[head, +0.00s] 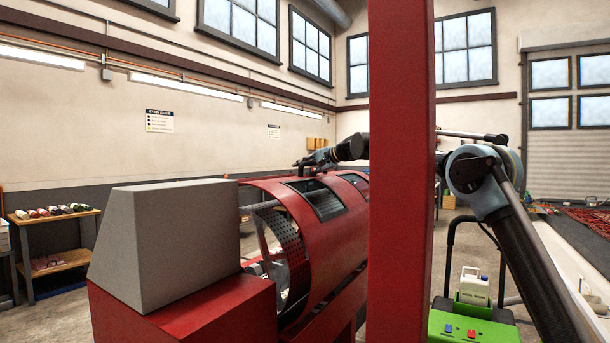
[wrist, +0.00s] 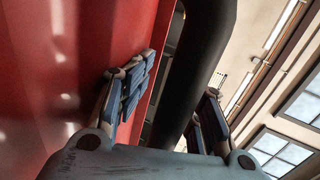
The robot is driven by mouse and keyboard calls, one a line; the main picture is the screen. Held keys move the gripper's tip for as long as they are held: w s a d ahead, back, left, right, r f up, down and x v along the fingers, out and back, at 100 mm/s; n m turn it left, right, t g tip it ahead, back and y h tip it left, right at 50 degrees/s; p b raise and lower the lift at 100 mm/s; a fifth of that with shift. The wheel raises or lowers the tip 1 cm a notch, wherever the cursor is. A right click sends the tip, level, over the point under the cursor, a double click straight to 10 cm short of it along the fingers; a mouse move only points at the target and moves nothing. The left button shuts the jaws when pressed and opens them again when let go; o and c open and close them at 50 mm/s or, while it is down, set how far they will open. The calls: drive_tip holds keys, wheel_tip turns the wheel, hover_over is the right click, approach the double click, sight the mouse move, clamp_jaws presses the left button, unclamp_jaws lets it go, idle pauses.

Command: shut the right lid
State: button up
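A long red drum machine (head: 335,240) with a curved shell stands in the middle of the head view. Dark panels (head: 318,201) are set in the shell, and a perforated inner drum shows at its open near end. I cannot tell which part is the right lid or how far it is open. My gripper (head: 312,162) is at the top of the shell. In the wrist view my gripper (wrist: 168,105) has its fingers apart, with a thick black bar (wrist: 192,70) between them. A smooth red surface (wrist: 65,70) lies beside the left finger. Gaps show beside the bar; contact is unclear.
A red upright post (head: 400,170) hides part of the drum and arm. A grey housing (head: 165,245) stands at the drum's near end. A wooden shelf (head: 55,268) with several rolls is at left. A green machine (head: 470,328) is at lower right.

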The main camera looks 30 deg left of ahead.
drive_tip(key=shift+d+f+v, duration=0.1)
drive_tip(key=shift+f+v, duration=0.1)
drive_tip(key=shift+v, duration=2.25)
drive_tip(key=shift+d+f+v, duration=0.1)
drive_tip(key=shift+f+v, duration=0.1)
drive_tip(key=shift+v, duration=2.25)
drive_tip(key=shift+f+v, duration=0.15)
drive_tip(key=shift+v, duration=2.25)
drive_tip(key=v, duration=0.5)
drive_tip(key=shift+w+f, duration=0.1)
drive_tip(key=shift+f, duration=0.15)
drive_tip(key=shift+d, duration=0.1)
drive_tip(key=shift+d, duration=0.15)
